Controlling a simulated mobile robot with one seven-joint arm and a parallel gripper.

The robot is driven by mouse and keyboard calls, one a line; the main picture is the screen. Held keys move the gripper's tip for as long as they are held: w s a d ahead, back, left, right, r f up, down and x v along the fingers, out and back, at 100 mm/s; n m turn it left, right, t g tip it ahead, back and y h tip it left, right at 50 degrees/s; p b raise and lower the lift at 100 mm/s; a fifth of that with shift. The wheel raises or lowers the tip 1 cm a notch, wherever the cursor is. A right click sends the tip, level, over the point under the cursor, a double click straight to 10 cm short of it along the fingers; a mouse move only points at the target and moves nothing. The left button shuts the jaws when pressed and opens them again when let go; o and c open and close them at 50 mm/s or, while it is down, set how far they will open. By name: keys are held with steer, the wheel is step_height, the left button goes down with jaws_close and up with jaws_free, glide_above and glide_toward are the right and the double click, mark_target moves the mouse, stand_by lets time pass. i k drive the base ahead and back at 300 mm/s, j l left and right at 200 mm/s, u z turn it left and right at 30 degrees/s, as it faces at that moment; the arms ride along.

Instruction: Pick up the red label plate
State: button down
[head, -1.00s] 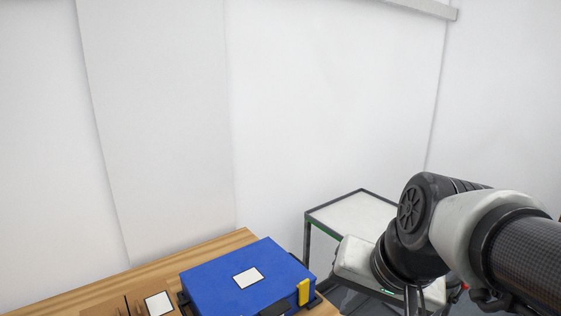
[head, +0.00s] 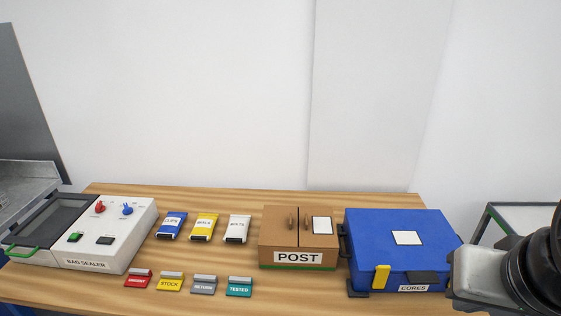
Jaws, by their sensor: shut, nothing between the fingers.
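The red label plate (head: 138,280), marked URGENT, is at the left end of a row of small plates near the front of the wooden table in the head view. It has a grey upper edge and leans back a little. Nothing touches it. Part of my arm shows at the lower right edge, far to the right of the plate, but my gripper's fingers are out of the picture.
Right of it stand yellow STOCK (head: 170,283), grey RETURN (head: 204,286) and teal TESTED (head: 239,287) plates. Behind lie blue, yellow and white packets (head: 237,230). A bag sealer (head: 110,245) is left; a brown POST box (head: 283,240) and blue CORES case (head: 385,255) are right.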

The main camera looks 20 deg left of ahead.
mark_target(138, 278)
steer(key=u, duration=1.9)
steer(key=k+z, duration=0.2)
steer(key=z, duration=1.55)
steer(key=u, duration=1.9)
steer(key=i+j+z, duration=0.15)
steer(key=z, duration=0.2)
steer(key=i+j+z, duration=0.1)
steer(key=z, duration=0.25)
steer(key=i+j+z, duration=0.1)
steer(key=j+z, duration=0.3)
steer(key=i+j+z, duration=0.1)
steer(key=j, duration=0.25)
steer(key=i+j+z, duration=0.15)
steer(key=j, duration=0.2)
steer(key=j+z, duration=0.1)
steer(key=j, duration=0.25)
